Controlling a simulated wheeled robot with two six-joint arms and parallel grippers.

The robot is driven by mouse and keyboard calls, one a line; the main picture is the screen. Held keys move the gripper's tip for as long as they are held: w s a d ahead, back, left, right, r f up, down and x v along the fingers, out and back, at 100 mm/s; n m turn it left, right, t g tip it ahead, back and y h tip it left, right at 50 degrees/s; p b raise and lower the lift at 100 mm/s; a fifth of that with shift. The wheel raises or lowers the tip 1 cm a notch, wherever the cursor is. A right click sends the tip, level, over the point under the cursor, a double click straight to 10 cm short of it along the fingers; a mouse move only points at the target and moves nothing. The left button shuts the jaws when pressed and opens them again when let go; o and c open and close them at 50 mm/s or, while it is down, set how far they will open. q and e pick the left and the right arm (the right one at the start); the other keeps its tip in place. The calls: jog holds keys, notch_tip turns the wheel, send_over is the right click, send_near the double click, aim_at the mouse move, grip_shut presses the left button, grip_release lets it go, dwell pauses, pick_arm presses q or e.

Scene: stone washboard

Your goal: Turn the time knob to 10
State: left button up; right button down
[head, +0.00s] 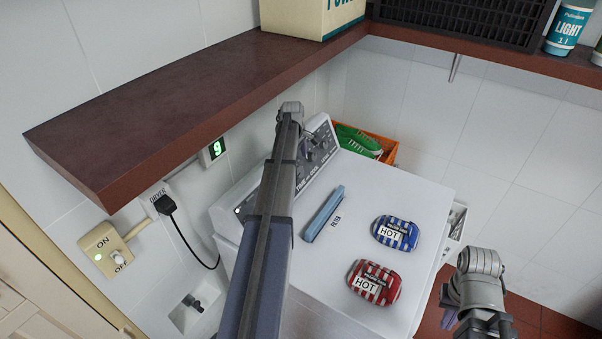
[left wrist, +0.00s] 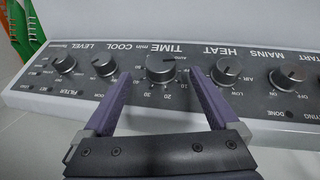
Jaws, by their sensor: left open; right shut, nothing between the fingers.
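The time knob (left wrist: 162,69) is a round dark-grey knob below the TIME label, seen upside down in the left wrist view. Numbers such as 20 and 30 ring it; its exact setting is too small to read. My left gripper (left wrist: 166,78) is open, one purple finger on each side of the knob, with visible gaps. In the head view my left gripper (head: 305,149) is at the control panel (head: 328,134), and my arm hides much of the panel. My right gripper (head: 449,319) is shut and empty, right of the white machine (head: 350,215).
Other knobs, including the heat knob (left wrist: 228,70) and cool knob (left wrist: 104,65), flank the time knob. A brown shelf (head: 160,110) overhangs the left side. Two packs, blue (head: 408,238) and red (head: 388,275), lie on the machine. A small wall display (head: 217,149) shows 9.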

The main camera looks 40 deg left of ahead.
aim_at(300, 171)
pick_arm(q)
jog(key=f+b, duration=0.1)
jog(key=f, duration=0.1)
jog(key=f+b, duration=0.2)
jog(key=w+f+b, duration=0.1)
jog(key=f+b, duration=0.1)
jog(key=shift+a, duration=0.1)
jog(key=shift+c, duration=0.2)
jog(key=c, duration=1.3)
